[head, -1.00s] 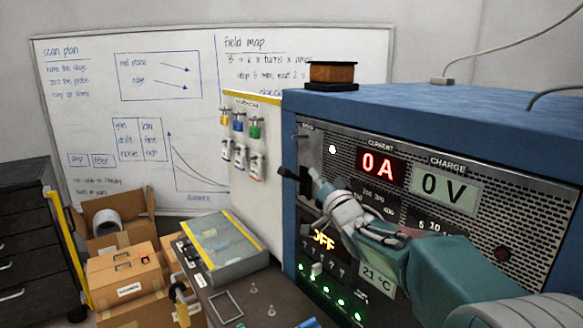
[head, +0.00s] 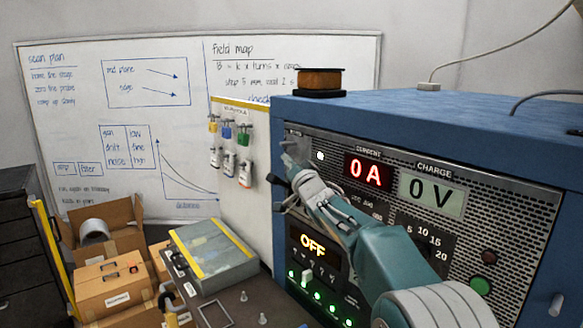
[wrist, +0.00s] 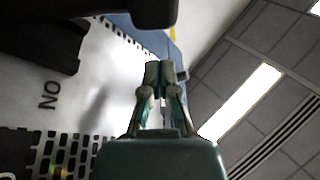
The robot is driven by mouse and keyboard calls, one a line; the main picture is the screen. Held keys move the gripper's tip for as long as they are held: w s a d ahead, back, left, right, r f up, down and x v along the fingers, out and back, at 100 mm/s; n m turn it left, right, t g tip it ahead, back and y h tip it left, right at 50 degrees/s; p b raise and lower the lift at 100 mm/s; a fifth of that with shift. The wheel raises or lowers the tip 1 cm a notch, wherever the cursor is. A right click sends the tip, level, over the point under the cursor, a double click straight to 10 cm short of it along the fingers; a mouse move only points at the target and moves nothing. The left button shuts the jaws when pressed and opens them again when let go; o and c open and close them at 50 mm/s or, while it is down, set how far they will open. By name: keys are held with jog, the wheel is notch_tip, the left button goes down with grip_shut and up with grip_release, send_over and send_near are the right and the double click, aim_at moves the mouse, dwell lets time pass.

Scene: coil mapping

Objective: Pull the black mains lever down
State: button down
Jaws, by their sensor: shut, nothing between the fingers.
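The black mains lever (head: 273,179) sticks out to the left from the upper left of the blue cabinet's front panel (head: 312,205). In the wrist view a large dark bar with a rounded end, seemingly the lever (wrist: 152,12), crosses the top edge. My gripper (head: 293,153) is shut and empty, its tips just above the lever by the panel's top left corner. Its closed fingers also show in the wrist view (wrist: 160,72), apart from the dark bar. My wrist partly hides the lever's base. The panel's lower display (head: 313,246) reads OFF.
The red current display (head: 368,170) reads 0 A and the charge display (head: 431,195) reads 0 V. Padlocks (head: 228,131) hang on a white board left of the cabinet. A grey case (head: 215,258) and cardboard boxes (head: 112,285) stand lower left.

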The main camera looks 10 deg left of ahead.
aim_at(276, 181)
jog(key=shift+s+a+f, duration=0.25)
jog(key=shift+a+f, duration=0.05)
jog(key=shift+f, duration=0.25)
jog(key=shift+s+a+f, duration=0.25)
jog(key=shift+s+f, duration=0.05)
jog(key=shift+f, duration=0.25)
jog(key=shift+s+a+f, duration=0.25)
jog(key=shift+a+f, duration=0.05)
jog(key=shift+f, duration=0.25)
jog(key=shift+f, duration=0.1)
jog(key=shift+s+a+f+n+g+y, duration=0.15)
jog(key=shift+s+a+f+n+y, duration=0.15)
jog(key=shift+n, duration=0.55)
jog(key=shift+s+a+f+n+g+y, duration=0.15)
jog(key=shift+f+n+y, duration=0.25)
jog(key=shift+n, duration=0.45)
notch_tip(276, 181, down, 8)
jog(key=n+g+y, duration=0.3)
jog(key=n+g, duration=0.1)
jog(key=n, duration=0.8)
jog(key=shift+s+a+f+y, duration=0.2)
jog(key=shift+s+a+y, duration=0.05)
jog(key=shift+s+y, duration=0.15)
